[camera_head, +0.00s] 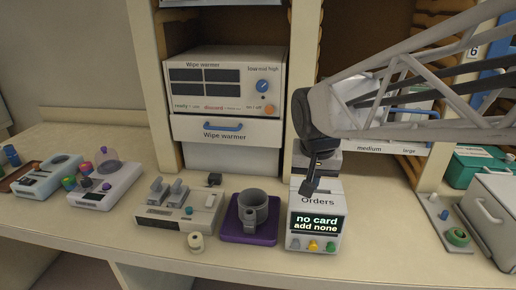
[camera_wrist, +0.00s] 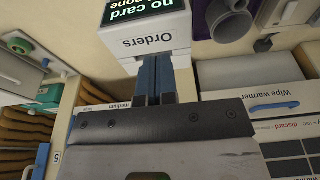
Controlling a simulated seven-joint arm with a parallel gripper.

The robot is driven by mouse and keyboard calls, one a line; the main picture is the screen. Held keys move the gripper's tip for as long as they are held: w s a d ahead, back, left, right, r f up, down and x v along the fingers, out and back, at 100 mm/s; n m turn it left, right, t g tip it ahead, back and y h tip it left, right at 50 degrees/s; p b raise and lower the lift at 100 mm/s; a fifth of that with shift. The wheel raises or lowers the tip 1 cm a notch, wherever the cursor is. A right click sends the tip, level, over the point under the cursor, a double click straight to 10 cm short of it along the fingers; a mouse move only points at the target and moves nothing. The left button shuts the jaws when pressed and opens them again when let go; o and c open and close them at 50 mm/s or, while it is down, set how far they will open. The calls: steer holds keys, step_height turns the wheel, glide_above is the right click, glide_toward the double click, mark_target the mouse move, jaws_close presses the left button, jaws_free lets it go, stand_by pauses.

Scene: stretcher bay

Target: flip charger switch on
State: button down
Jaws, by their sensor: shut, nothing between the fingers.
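What looks like the charger is a low pale unit (camera_head: 180,222) on the counter, left of centre in the head view, with two grey upright pieces in it. A small light part (camera_head: 210,201) sits at its right end; I cannot tell whether this is the switch or how it is set. The charger is not seen in the wrist view.
The Orders box (camera_head: 317,240) reads "no card add none". A grey mug (camera_head: 253,208) stands on a purple mat (camera_head: 240,238) between it and the charger. The wipe warmer (camera_head: 225,85) stands behind.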

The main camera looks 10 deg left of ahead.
steer(key=w+a+f, duration=0.1)
steer(key=w+a, duration=0.3)
steer(key=a, duration=0.3)
steer(key=w+a+f, duration=0.1)
steer(key=w+a, duration=0.3)
steer(key=a, duration=0.4)
glide_above(211, 197)
steer(key=s, duration=0.3)
steer(key=s+x, duration=0.1)
steer(key=x, duration=0.2)
steer(key=shift+r, duration=0.1)
steer(key=x, duration=1.4)
